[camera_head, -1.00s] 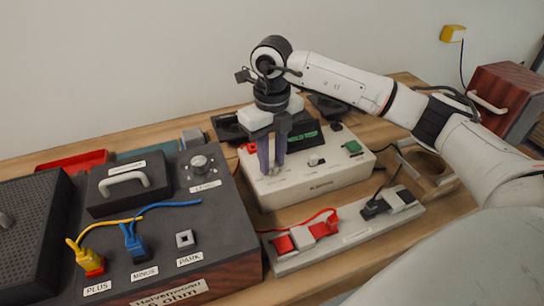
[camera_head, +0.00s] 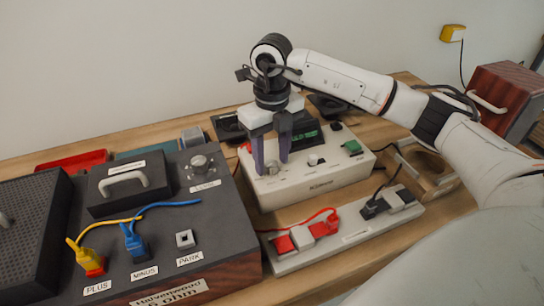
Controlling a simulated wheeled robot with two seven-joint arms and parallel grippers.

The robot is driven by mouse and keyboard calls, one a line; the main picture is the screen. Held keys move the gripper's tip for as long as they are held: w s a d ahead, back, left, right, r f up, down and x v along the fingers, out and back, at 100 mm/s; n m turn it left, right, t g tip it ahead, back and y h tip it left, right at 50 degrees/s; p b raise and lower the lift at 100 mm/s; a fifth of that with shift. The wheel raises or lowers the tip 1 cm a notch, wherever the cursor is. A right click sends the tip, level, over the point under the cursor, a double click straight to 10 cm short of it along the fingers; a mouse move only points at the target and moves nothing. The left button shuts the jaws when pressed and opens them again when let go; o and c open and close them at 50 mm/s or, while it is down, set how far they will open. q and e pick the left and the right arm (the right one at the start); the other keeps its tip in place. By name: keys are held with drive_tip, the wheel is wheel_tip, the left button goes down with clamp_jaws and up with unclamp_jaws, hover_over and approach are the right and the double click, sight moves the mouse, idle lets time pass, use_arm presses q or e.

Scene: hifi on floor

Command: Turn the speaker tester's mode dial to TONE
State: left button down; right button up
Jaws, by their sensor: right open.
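The speaker tester (camera_head: 330,176) is a cream box with a dark display showing green characters and a green part at its right end. My right gripper (camera_head: 271,167) points down over the left part of its top panel, with its purple fingers spread apart. A small pale knob, apparently the mode dial (camera_head: 273,168), shows between the fingertips; whether they touch it cannot be told. A second small knob (camera_head: 314,160) sits further right on the panel. The dial's pointer and the panel lettering are too small to read. My left gripper is out of view.
A dark speaker box (camera_head: 215,225) with yellow and blue plugs stands left of the tester. A grey strip (camera_head: 352,236) with red and black plugs lies in front. A wooden tray (camera_head: 432,165) is at the right, and a yellow wall box (camera_head: 453,33) hangs behind.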

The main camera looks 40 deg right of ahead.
sight(272, 164)
wheel_tip(272, 164, up, 10)
idle(0.4)
idle(0.4)
